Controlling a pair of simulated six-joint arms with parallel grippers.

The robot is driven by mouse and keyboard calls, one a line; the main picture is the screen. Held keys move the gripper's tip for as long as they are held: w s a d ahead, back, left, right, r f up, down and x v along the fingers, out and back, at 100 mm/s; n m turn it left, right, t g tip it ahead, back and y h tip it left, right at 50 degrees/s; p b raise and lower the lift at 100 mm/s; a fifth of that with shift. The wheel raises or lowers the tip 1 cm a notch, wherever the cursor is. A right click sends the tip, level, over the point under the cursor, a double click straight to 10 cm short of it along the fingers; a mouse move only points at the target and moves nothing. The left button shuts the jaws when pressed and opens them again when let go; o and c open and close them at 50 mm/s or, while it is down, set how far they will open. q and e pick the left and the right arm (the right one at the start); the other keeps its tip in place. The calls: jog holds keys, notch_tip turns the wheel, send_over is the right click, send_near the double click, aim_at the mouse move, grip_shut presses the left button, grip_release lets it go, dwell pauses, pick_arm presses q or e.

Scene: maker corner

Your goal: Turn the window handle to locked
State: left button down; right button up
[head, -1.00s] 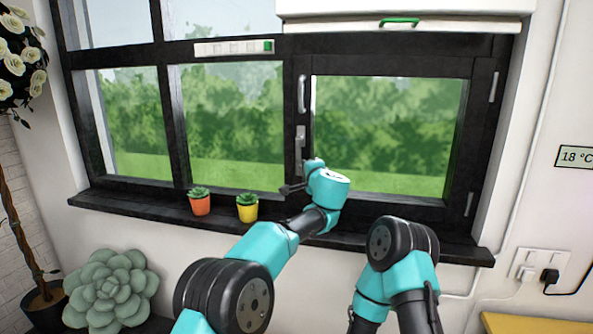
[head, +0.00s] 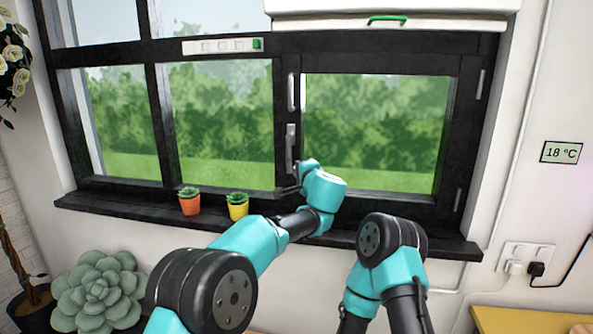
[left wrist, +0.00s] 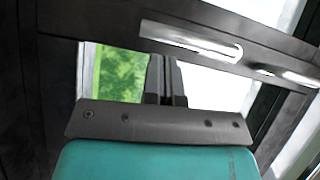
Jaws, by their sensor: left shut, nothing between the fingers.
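The window handle (head: 290,143) is a grey lever on the dark upright between the window panes. It hangs vertically, with its grip pointing down. My left gripper (head: 282,191) is at the lower end of the upright, just below the handle's lower end and above the sill. Its fingers (left wrist: 166,80) show dark and closed together in the left wrist view, with nothing between them. Contact with the handle cannot be told. Two shiny metal bars show in the left wrist view, one above the fingers (left wrist: 190,38); which is the handle is unclear. My right gripper is out of view.
An orange pot (head: 189,204) and a yellow pot (head: 237,209) with small plants stand on the dark sill (head: 125,206), left of my left gripper. Another light bar (head: 291,92) sits above the handle. A white blind (head: 395,22) with a green pull hangs over the right pane.

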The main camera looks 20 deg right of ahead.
pick_arm(q)
jog(key=shift+s+d+r, duration=0.1)
jog(key=shift+s+d, duration=0.05)
jog(key=shift+s, duration=2.1)
